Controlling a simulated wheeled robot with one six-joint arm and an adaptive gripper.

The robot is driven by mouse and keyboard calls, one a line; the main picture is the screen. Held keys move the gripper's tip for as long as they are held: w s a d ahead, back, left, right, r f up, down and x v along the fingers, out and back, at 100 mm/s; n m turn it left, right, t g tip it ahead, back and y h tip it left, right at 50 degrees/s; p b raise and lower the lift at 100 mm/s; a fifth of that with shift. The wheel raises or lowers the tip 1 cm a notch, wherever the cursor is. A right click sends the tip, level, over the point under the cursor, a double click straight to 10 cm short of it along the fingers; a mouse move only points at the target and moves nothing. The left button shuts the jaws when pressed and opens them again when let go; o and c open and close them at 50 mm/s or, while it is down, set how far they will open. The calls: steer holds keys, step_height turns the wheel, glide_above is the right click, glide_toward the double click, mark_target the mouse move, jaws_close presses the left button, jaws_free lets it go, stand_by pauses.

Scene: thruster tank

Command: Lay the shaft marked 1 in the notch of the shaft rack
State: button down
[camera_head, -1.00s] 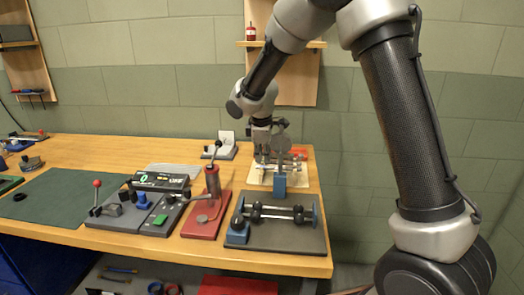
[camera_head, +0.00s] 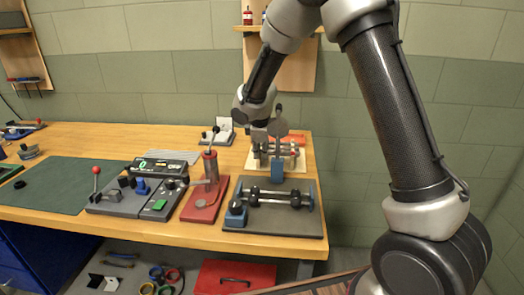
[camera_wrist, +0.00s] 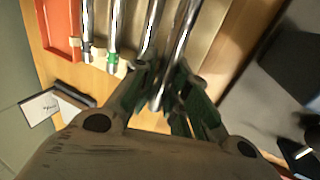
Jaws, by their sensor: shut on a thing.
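My gripper (camera_head: 260,159) is low over the pale board (camera_head: 291,168) at the back right of the bench. In the wrist view its fingers (camera_wrist: 168,88) are shut on a bright metal shaft (camera_wrist: 176,52). No number can be read on it. Several other metal shafts, one with a green band (camera_wrist: 113,58), lie side by side to its left. A small cream notched support (camera_wrist: 122,68) shows at their near ends; I take it as part of the shaft rack. I cannot tell whether the held shaft touches the rack.
A blue post with a grey disc (camera_head: 277,127) stands close in front of my gripper. Nearer is a dark plate (camera_head: 300,222) bearing a roller fixture. A red lever press (camera_head: 203,205) stands left of it. An orange tray (camera_wrist: 60,28) lies beside the shafts.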

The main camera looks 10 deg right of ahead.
mark_target(261, 165)
steer(key=shift+s+f, duration=0.4)
steer(key=shift+f, duration=0.25)
steer(key=shift+s+f, duration=0.35)
steer(key=shift+f, duration=0.3)
steer(key=c, duration=1.7)
jaws_free()
steer(key=o, duration=0.5)
steer(key=shift+w+a+f+g, duration=0.15)
steer(key=shift+a+f+g, duration=0.05)
steer(key=shift+a+g, duration=0.1)
steer(key=shift+o, duration=0.2)
steer(key=shift+r, duration=0.15)
steer(key=shift+r, duration=0.25)
steer(key=v, duration=0.7)
steer(key=shift+r, duration=0.2)
